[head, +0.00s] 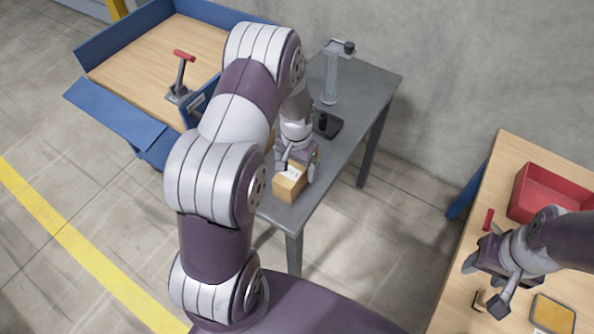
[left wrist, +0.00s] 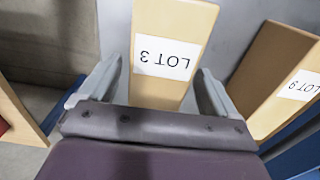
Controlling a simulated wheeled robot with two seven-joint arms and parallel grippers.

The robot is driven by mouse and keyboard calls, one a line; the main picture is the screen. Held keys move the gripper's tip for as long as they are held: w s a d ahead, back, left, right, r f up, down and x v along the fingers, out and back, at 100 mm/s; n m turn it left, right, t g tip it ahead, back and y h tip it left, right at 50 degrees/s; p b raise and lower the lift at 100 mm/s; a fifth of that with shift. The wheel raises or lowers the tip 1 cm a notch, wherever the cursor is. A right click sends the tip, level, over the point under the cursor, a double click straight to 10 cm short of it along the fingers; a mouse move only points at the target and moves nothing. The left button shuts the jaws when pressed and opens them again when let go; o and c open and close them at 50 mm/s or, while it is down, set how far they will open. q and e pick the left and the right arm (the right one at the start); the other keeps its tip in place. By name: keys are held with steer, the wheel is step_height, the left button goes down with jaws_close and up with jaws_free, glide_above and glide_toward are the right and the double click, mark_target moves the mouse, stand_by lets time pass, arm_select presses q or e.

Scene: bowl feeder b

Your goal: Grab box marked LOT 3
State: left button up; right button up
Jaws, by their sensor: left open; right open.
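The box marked LOT 3 (left wrist: 172,22) is a tan carton with a white label. In the left wrist view it stands between the two fingers of my open left gripper (left wrist: 158,80), with a gap visible on each side. In the head view my left gripper (head: 298,164) is at a small carton (head: 287,189) on the grey table; its label is too small to read there. A second carton marked LOT 9 (left wrist: 268,62) stands to the right in the left wrist view. My right gripper (head: 486,285) is open and empty over the right-hand wooden bench.
The grey table (head: 372,82) carries a stand (head: 331,80) and a small black device (head: 327,125). A blue-edged bench (head: 130,62) with a red-handled lever (head: 182,75) is at left. A red bin (head: 548,190) and a yellow-topped item (head: 553,314) are on the right bench.

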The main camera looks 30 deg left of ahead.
arm_select(q)
steer(key=shift+w+f, duration=0.1)
steer(key=shift+f, duration=0.1)
steer(key=shift+d+r, duration=0.1)
steer(key=shift+c, duration=0.6)
steer(key=c, duration=1.3)
steer(key=shift+r, duration=0.15)
